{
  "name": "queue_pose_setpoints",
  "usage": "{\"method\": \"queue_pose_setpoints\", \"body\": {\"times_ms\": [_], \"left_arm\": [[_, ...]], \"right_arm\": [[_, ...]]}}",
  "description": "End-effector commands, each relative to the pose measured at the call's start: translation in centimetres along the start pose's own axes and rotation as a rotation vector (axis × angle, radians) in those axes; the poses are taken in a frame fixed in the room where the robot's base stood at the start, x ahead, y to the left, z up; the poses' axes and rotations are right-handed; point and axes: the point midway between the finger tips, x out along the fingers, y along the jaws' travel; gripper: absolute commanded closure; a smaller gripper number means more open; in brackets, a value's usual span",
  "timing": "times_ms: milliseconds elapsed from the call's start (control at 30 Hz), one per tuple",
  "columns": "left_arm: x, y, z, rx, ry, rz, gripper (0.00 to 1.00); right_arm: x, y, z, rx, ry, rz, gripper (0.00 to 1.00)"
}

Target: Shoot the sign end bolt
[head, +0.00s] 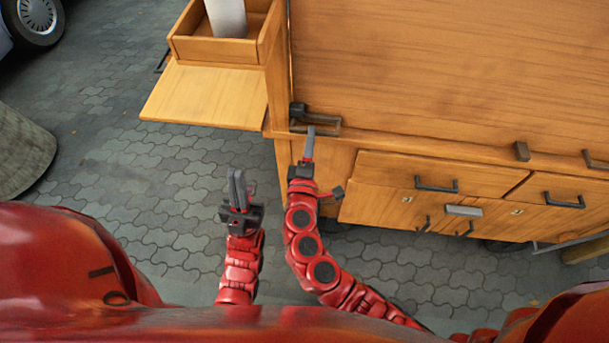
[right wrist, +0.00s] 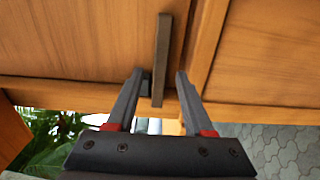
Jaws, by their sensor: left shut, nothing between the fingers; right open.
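A dark metal bolt (head: 298,112) with a bracket-like bar sits at the left end of the wooden cart's upright panel, at the counter edge. I take it to be the sign end bolt. My right gripper (head: 309,136) points up at it from just below. In the right wrist view a dark upright bar (right wrist: 163,50) stands between the tips of my open right gripper (right wrist: 159,75), closer to the left finger; contact cannot be told. My left gripper (head: 238,183) is shut and empty, over the paving left of my right arm.
The wooden cart has drawers with dark handles (head: 437,187) right of my right gripper. A small dark block (head: 521,151) sits further right on the ledge. A flat side shelf (head: 205,95) and an open box (head: 215,50) holding a pale cylinder (head: 227,17) stick out left.

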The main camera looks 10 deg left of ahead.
Motion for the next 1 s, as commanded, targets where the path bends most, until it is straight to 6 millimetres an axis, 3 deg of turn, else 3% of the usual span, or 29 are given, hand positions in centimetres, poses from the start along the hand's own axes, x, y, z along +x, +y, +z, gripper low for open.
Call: {"method": "queue_pose_setpoints", "body": {"times_ms": [300, 433, 700, 1000], "left_arm": [[-2.5, 0.1, 0.4, 0.000, 0.000, 0.000, 1.00], [-3.0, 0.1, 0.5, 0.000, 0.000, 0.000, 1.00], [-3.4, 0.2, 0.6, 0.000, 0.000, 0.000, 1.00], [-3.4, 0.2, 0.6, 0.000, 0.000, 0.000, 1.00]], "right_arm": [[-8.9, -0.5, -0.3, 0.002, 0.013, -0.002, 0.48], [-11.4, -0.4, -0.3, -0.001, 0.011, -0.002, 0.48], [-13.9, -0.1, -0.1, 0.001, 0.004, -0.001, 0.48], [-14.1, -0.1, 0.0, 0.000, 0.002, -0.001, 0.48]]}}
